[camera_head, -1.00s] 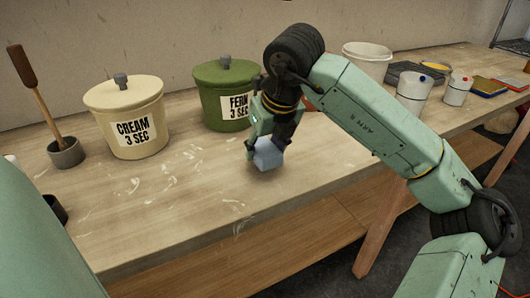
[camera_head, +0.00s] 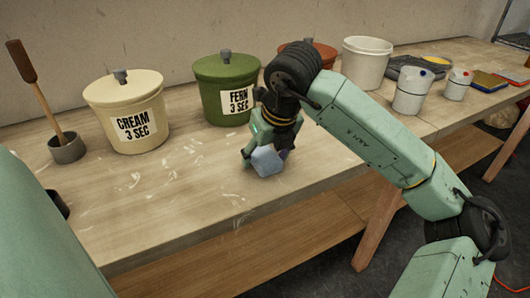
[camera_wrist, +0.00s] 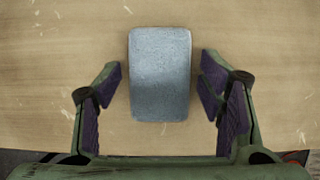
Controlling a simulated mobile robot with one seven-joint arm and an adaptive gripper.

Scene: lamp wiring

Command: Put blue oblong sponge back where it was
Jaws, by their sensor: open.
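The blue oblong sponge (camera_head: 267,161) is at the front middle of the workbench, below my gripper (camera_head: 266,153). In the wrist view the sponge (camera_wrist: 160,75) is a pale blue-grey block with rounded corners, its long side upright in the picture. My gripper (camera_wrist: 160,85) is open, with one dark-padded finger to the left of the sponge and one to the right. A gap shows between each finger and the sponge. Whether the sponge's underside touches the bench cannot be told.
A cream pot (camera_head: 126,112) and a green fern pot (camera_head: 226,88) stand behind. A red-brown-lidded pot (camera_head: 322,52) is partly hidden by my arm. A white bucket (camera_head: 366,63) and white lidded containers (camera_head: 412,92) stand to the right. The bench front (camera_head: 150,215) left of the sponge is clear.

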